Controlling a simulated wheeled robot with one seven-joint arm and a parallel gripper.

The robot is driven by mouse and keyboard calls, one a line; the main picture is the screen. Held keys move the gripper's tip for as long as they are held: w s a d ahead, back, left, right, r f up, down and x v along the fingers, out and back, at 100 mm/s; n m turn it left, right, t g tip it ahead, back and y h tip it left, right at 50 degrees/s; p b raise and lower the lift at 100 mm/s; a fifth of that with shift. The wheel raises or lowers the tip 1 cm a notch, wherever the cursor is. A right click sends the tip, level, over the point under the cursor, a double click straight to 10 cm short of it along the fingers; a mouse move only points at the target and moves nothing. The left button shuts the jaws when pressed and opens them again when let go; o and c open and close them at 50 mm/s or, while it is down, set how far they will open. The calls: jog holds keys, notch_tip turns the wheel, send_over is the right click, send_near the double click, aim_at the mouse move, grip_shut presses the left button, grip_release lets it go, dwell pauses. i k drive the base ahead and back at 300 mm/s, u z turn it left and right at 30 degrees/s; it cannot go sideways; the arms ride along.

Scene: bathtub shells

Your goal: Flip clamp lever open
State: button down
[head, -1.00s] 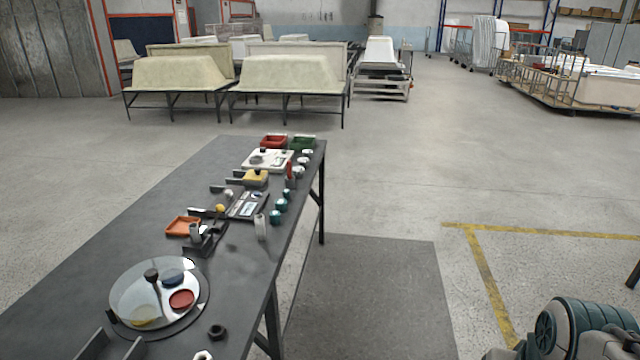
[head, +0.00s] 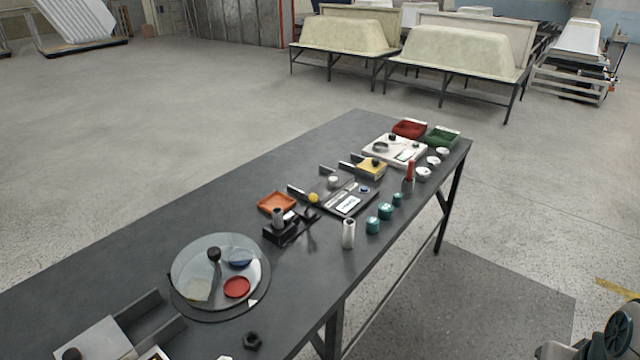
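On the dark workbench, a small black fixture (head: 290,230) has a grey upright cylinder (head: 278,216) on it. A yellow ball knob (head: 313,198) is just behind it, beside a grey flat plate with small parts (head: 345,196). I cannot tell for sure which of these is the clamp lever or how it stands; they are small in the head view. Part of my arm shows at the bottom right corner, well away from the fixture. My gripper is not in view.
A round dial plate (head: 190,290) with coloured discs lies nearer on the bench (head: 110,270). An orange tray (head: 277,202), a metal cylinder (head: 349,234) and several teal jars (head: 373,225) surround the fixture. The floor right of the bench is clear.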

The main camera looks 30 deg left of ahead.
aim_at(313, 197)
jog(key=u, duration=0.65)
jog(key=i, duration=0.6)
jog(key=u, duration=0.6)
jog(key=i, duration=0.5)
